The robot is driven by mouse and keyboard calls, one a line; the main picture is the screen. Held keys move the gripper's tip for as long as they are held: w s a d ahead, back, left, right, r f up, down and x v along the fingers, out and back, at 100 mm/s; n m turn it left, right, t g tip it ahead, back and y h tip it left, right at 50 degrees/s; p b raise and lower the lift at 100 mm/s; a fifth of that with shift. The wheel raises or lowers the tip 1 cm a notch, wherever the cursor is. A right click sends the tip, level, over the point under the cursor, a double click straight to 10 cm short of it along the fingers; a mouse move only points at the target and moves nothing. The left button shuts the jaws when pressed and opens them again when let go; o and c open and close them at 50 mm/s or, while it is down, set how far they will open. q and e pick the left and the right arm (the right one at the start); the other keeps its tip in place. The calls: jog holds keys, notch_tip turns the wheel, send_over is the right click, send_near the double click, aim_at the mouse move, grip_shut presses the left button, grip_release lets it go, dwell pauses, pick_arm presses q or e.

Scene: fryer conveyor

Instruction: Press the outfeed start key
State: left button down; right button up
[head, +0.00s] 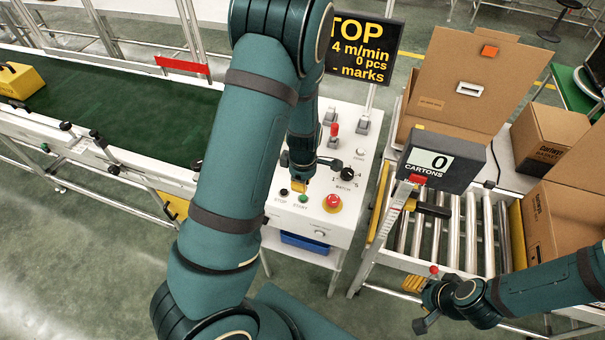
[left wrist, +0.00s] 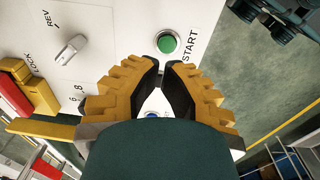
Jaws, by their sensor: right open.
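The green START key (head: 303,199) is on the front left of the white control panel (head: 352,128), beside a black STOP key (head: 283,192). My left gripper (head: 300,184) is low over the panel just behind the START key. In the left wrist view the green START key (left wrist: 167,42) lies just beyond the tips of the left gripper (left wrist: 161,76), clear and uncovered. The left fingers are brought together with nothing between them. I cannot tell any contact with the panel. My right gripper (head: 428,304) is open and empty, in front of the roller conveyor.
A red emergency-stop knob (head: 332,203) stands right of the START key, with a BATCH dial (head: 349,174) behind it. A CARTONS counter (head: 440,160) stands by the roller conveyor (head: 461,228). A green belt (head: 120,105) runs left. A display (head: 362,50) hangs behind the panel.

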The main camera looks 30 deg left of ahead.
aim_at(302, 195)
pick_arm(q)
jog(key=shift+w+a+f, duration=0.1)
jog(key=shift+f, duration=2.05)
jog(key=shift+b, duration=0.3)
